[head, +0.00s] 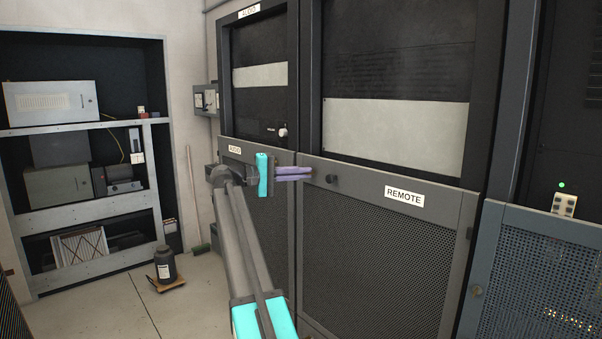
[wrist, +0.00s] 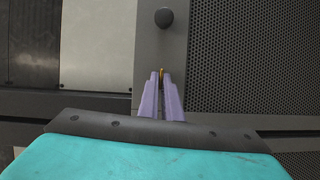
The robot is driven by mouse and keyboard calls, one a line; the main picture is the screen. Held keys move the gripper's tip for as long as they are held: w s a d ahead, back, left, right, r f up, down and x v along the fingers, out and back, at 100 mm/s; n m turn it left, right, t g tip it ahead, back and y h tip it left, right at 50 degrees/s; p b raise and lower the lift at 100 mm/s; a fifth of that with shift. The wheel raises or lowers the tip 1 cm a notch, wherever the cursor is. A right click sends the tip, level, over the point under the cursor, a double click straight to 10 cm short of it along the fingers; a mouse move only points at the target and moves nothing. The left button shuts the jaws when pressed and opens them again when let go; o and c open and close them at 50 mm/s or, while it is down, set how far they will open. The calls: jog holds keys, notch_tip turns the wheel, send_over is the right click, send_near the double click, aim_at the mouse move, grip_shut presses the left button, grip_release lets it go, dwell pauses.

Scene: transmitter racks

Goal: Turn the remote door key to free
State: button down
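The remote door (head: 385,255) is a grey panel with a perforated lower part and a white "REMOTE" label (head: 404,196). A round black knob (head: 331,179) sits near its upper left corner; the knob (wrist: 164,18) also shows in the wrist view. A small gold key (wrist: 162,72) stands out below the knob in the wrist view, between the fingertips. My gripper (head: 309,173) has purple fingers, close together at the door's left edge. In the wrist view my gripper (wrist: 161,77) appears closed on the key. The key is hidden in the head view.
The audio door (head: 258,235) adjoins on the left, with another perforated rack door (head: 535,275) at right. A shelf unit (head: 85,130) stands at the far left. A dark jar (head: 165,264) sits on the floor, and a broom (head: 193,200) leans at the wall.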

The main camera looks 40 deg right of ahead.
jog(key=shift+n+h, duration=0.3)
jog(key=shift+n, duration=0.2)
jog(key=c, duration=2)
grip_release()
jog(key=b+v, duration=0.4)
jog(key=v, duration=1)
jog(key=shift+d, duration=0.1)
